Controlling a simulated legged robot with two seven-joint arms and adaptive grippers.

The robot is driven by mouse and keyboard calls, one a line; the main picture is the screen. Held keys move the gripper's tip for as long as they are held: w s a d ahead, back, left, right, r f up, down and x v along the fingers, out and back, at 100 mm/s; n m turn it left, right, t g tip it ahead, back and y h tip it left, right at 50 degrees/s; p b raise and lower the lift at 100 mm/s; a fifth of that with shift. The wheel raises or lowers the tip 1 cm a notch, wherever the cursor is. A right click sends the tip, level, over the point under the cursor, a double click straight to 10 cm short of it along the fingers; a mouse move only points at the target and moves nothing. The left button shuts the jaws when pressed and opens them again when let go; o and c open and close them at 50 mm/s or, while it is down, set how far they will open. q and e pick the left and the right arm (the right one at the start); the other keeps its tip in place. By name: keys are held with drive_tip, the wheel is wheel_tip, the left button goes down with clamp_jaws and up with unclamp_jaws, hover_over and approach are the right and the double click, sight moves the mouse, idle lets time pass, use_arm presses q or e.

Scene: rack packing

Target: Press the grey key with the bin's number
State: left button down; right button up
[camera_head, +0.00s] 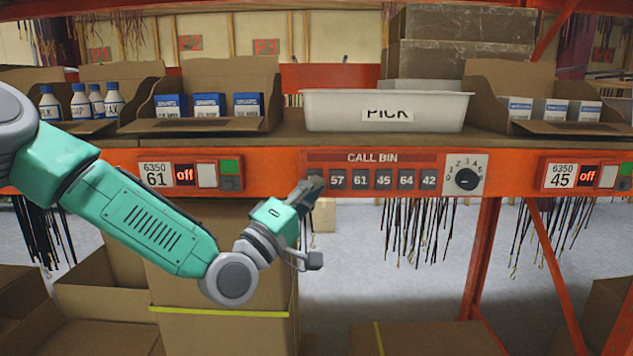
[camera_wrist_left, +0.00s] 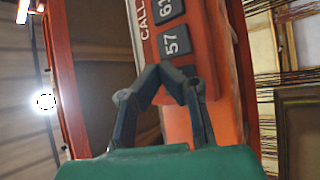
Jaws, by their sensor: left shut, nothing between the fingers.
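The orange-red CALL BIN panel (camera_head: 372,157) on the shelf edge carries a row of grey keys: 57 (camera_head: 338,180), 61 (camera_head: 360,180), 45 (camera_head: 382,180), 64 (camera_head: 405,180) and 42 (camera_head: 428,180). My left gripper (camera_head: 316,183) is shut and empty at the panel's left end, just left of key 57. In the left wrist view, its fingertips (camera_wrist_left: 170,72) sit close by key 57 (camera_wrist_left: 177,40); whether they touch the panel I cannot tell. The gripper hides the panel's left end. My right gripper is not in view.
A white PICK bin (camera_head: 388,95) stands above the panel. A dial (camera_head: 467,178) is at the panel's right. Cardboard boxes (camera_head: 220,322) stand below.

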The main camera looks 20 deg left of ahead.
use_arm(q)
drive_tip(key=shift+a, duration=0.15)
drive_tip(key=shift+w+a, duration=0.3)
drive_tip(key=shift+w, duration=0.05)
idle(0.3)
drive_tip(key=shift+w+b, duration=0.3)
drive_tip(key=shift+w, duration=0.1)
idle(0.5)
drive_tip(key=shift+s, duration=0.15)
drive_tip(key=shift+s+d, duration=0.3)
drive_tip(key=shift+s, duration=0.35)
